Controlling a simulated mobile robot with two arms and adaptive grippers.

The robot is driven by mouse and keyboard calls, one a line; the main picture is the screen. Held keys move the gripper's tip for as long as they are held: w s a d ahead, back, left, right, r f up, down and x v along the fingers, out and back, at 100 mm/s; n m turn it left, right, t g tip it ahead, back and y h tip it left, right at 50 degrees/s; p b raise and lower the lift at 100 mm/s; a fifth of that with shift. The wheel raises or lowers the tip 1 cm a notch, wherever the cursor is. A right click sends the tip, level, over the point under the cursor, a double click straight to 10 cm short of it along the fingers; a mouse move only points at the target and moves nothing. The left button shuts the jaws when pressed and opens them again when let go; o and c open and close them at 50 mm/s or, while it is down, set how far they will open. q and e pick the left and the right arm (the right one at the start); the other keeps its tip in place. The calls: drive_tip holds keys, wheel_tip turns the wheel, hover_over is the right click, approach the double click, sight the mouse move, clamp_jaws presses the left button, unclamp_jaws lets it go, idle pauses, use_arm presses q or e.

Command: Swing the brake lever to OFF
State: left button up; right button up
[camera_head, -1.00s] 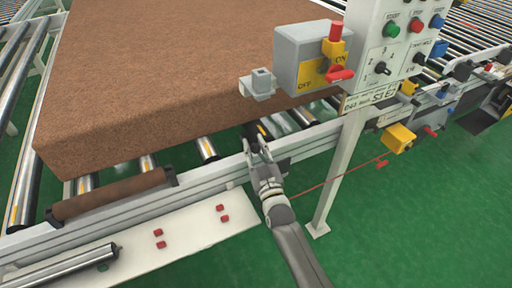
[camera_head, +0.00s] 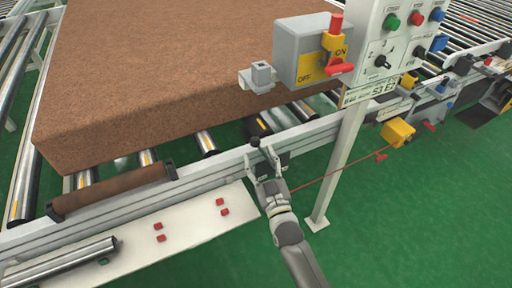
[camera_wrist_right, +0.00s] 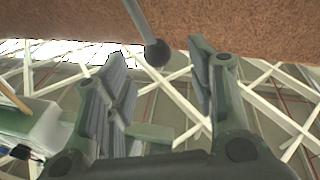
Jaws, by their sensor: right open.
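A lever with a dark ball knob (camera_head: 254,143) stands at the near rail of the conveyor. In the right wrist view its rod and ball (camera_wrist_right: 157,52) show between my finger tips, with a gap to each finger. My right gripper (camera_head: 265,168) is open and empty just in front of the knob; its two fingers also show in the right wrist view (camera_wrist_right: 158,65). A grey box (camera_head: 300,48) carries a yellow plate with ON and OFF, and a red handle (camera_head: 339,67) lies beside ON. I cannot read a label at the ball-knob lever. My left gripper is not in view.
A large brown mattress block (camera_head: 170,75) lies on the rollers behind the lever. A control panel (camera_head: 398,45) on a white post (camera_head: 337,165) stands right of my arm. A red cord runs from near my wrist to a yellow box (camera_head: 398,132). Green floor is clear at lower right.

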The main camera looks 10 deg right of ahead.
drive_tip(key=v, duration=0.5)
drive_tip(key=shift+s+f, duration=0.1)
drive_tip(key=shift+s, duration=0.25)
drive_tip(key=shift+d, duration=0.1)
drive_tip(key=s+d+f+m+g+h, duration=0.1)
drive_tip(key=s+d+f+g, duration=0.55)
drive_tip(key=s+g, duration=0.25)
drive_tip(key=s+d+m+g+h, duration=0.1)
drive_tip(key=s+d+g, duration=0.25)
drive_tip(key=s, duration=0.45)
drive_tip(key=s+d+m+g+h, duration=0.15)
drive_tip(key=s+g, duration=0.25)
drive_tip(key=s, duration=0.4)
wheel_tip(320, 180, down, 27)
drive_tip(key=s+n+g, duration=0.1)
drive_tip(key=s, duration=0.2)
drive_tip(key=s+d+f+g+p, duration=0.1)
drive_tip(key=s+d+f, duration=0.2)
drive_tip(key=s+f, duration=1.1)
drive_tip(key=shift+s+d+f, duration=0.2)
drive_tip(key=shift+s+d, duration=0.05)
drive_tip(key=shift+s, duration=0.8)
